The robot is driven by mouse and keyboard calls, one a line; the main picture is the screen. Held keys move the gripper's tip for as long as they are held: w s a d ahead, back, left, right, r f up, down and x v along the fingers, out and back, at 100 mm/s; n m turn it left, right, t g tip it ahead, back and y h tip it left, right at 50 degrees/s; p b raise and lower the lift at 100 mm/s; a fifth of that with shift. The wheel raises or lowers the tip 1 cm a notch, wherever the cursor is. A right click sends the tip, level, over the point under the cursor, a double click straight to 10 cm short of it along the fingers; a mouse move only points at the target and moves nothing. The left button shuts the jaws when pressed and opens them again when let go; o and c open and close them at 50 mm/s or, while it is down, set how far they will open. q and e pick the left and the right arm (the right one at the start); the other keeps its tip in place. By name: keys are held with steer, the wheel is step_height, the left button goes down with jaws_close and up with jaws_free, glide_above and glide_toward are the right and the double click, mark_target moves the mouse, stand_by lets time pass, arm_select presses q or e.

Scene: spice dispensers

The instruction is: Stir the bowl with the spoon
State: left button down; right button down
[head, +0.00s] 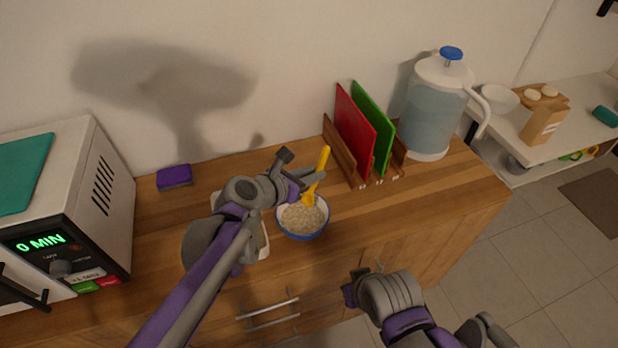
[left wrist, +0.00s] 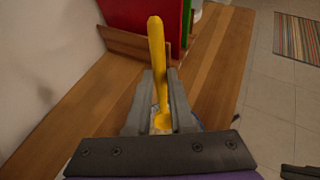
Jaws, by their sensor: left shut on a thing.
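A blue bowl (head: 302,235) holding pale oat-like grains stands on the wooden counter. A yellow spoon (head: 323,160) stands tilted with its lower end in the bowl and its handle up. My left gripper (head: 308,185) is above the bowl's back edge, shut on the spoon. In the left wrist view the yellow spoon (left wrist: 157,50) rises between the two grey fingers (left wrist: 160,100); the bowl is mostly hidden there. My right gripper (head: 352,288) is in front of the counter, away from the bowl; its fingers are too unclear to read.
A rack with a red board (head: 355,132) and a green board (head: 372,128) stands behind right of the bowl, beside a water pitcher (head: 432,110). A white microwave (head: 70,200) is at left, a purple sponge (head: 174,177) behind. A pale tray (head: 264,240) lies partly under my left arm.

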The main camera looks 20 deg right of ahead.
arm_select(q)
steer(key=shift+r, duration=0.15)
stand_by(0.3)
steer(key=shift+r+p, duration=1.55)
steer(key=shift+r, duration=0.9)
steer(key=shift+f, duration=0.1)
steer(key=shift+s, duration=0.1)
